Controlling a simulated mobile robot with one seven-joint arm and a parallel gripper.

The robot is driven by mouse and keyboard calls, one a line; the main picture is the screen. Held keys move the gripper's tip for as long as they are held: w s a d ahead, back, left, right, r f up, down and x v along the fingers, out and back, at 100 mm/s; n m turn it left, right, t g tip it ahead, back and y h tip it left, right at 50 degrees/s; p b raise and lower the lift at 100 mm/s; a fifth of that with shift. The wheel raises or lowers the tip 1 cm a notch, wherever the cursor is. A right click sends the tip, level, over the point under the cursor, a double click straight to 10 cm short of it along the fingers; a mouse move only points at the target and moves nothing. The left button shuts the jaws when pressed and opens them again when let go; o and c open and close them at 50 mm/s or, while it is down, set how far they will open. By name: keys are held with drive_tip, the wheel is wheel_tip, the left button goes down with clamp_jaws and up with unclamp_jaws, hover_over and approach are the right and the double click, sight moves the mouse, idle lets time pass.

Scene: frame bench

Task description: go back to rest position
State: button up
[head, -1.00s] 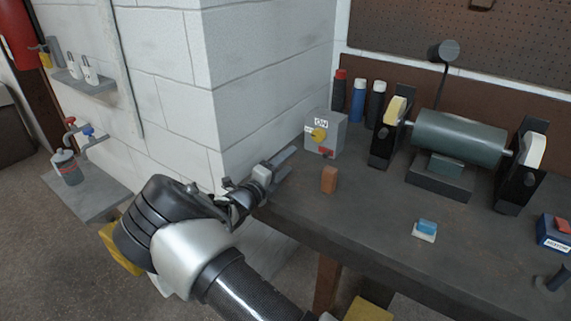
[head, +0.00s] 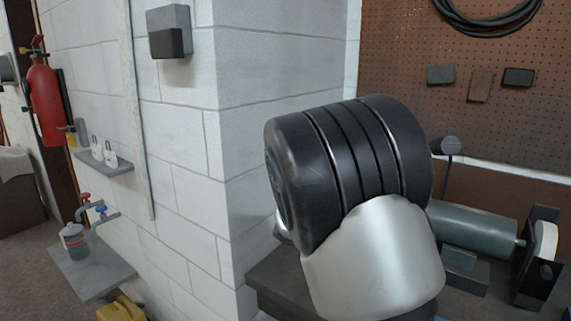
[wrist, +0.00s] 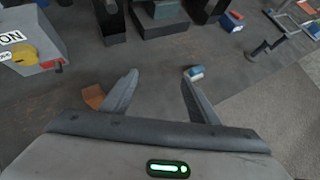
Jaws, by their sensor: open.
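My gripper (wrist: 158,98) shows in the wrist view with its two fingers spread apart and nothing between them. It is above the dark bench (wrist: 150,65). A brown block (wrist: 93,96) is on the bench just left of the left finger, partly hidden by it. A blue and white block (wrist: 194,73) lies on the bench beyond the right finger's tip. In the head view my raised arm covers much of the bench, and my gripper is hidden.
The switch box (wrist: 30,45) with a yellow knob stands at the left in the wrist view. The grinder (head: 470,236) is on the bench right of my arm in the head view. A white block wall (head: 275,75) rises behind my arm. A red extinguisher (head: 46,100) hangs at the left.

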drive_tip(key=s+a+r+m+y+p, duration=0.1)
drive_tip(key=s+a+r+m+y, duration=0.1)
drive_tip(key=s+r+m, duration=0.3)
drive_tip(key=s+a+r+m+t+y+p, duration=0.1)
drive_tip(key=s+r+m+y, duration=0.3)
drive_tip(key=s+m, duration=0.6)
drive_tip(key=s+a+r+m+t+y+p, duration=0.1)
drive_tip(key=s+a+r+m+y+p, duration=0.1)
drive_tip(key=s+r+m, duration=0.5)
drive_tip(key=s+a+y, duration=0.1)
drive_tip(key=s, duration=0.3)
drive_tip(key=shift+m+y, duration=0.3)
drive_tip(key=shift+m, duration=0.1)
